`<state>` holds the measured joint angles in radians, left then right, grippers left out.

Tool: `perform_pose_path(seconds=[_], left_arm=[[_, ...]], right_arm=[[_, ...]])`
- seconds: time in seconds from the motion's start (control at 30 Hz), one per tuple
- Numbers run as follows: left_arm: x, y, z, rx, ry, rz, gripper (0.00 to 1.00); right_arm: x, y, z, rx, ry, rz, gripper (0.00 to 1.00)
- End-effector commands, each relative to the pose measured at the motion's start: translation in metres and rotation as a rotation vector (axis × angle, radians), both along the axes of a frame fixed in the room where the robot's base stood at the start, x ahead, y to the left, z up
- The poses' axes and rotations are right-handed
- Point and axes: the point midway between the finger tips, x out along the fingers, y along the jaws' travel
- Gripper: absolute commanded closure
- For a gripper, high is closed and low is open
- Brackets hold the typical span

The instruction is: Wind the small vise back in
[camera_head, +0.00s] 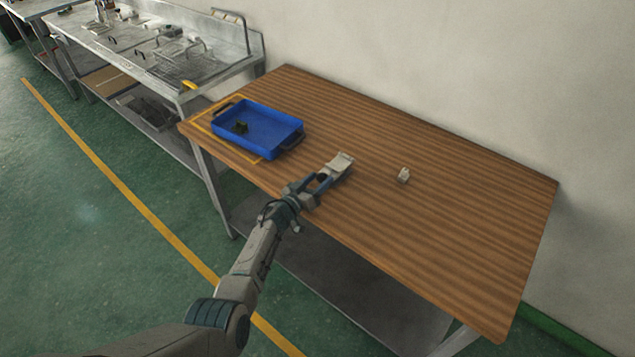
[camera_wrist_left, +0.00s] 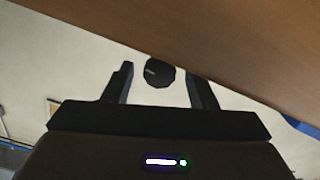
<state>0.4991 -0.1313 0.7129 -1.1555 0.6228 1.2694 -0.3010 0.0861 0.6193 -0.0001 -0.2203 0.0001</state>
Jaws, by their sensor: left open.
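The small vise (camera_head: 341,161) is a pale grey block on the wooden table near its front edge, just beyond my left gripper (camera_head: 324,179). The gripper partly hides its near side in the head view. In the left wrist view the two dark fingers of my left gripper (camera_wrist_left: 160,82) stand apart. A dark round knob (camera_wrist_left: 160,70), apparently the vise's, shows between them with a gap on each side. The rest of the vise cannot be made out there. My right gripper is in neither view.
The wooden table (camera_head: 455,215) is mostly clear on the right. A metal workbench (camera_head: 165,55) stands beyond.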

Motion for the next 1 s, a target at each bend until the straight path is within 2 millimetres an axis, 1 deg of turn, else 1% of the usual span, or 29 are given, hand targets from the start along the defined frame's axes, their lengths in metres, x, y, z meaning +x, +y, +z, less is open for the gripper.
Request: perform_pose_path(seconds=[0.17, 0.27, 0.3, 0.37, 0.4, 0.53, 0.73, 1.0], left_arm=[[0.000, 0.000, 0.000, 0.000, 0.000, 0.000, 0.48], [0.000, 0.000, 0.000, 0.000, 0.000, 0.000, 0.66], [0.000, 0.000, 0.000, 0.000, 0.000, 0.000, 0.74], [0.000, 0.000, 0.000, 0.000, 0.000, 0.000, 0.85], [0.000, 0.000, 0.000, 0.000, 0.000, 0.000, 0.93], [0.000, 0.000, 0.000, 0.002, -0.002, 0.000, 0.93], [0.000, 0.000, 0.000, 0.037, -0.027, 0.000, 0.93], [0.000, 0.000, 0.000, 0.173, -0.126, 0.000, 0.93]], right_arm=[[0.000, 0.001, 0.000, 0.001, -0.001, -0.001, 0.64], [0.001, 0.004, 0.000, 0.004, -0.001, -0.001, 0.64], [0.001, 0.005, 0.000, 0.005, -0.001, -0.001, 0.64], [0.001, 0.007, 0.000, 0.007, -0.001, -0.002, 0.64], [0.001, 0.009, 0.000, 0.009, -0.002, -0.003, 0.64], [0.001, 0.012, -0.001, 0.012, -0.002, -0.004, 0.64], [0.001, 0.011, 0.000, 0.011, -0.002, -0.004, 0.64], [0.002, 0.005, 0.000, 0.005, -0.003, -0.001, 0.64]])
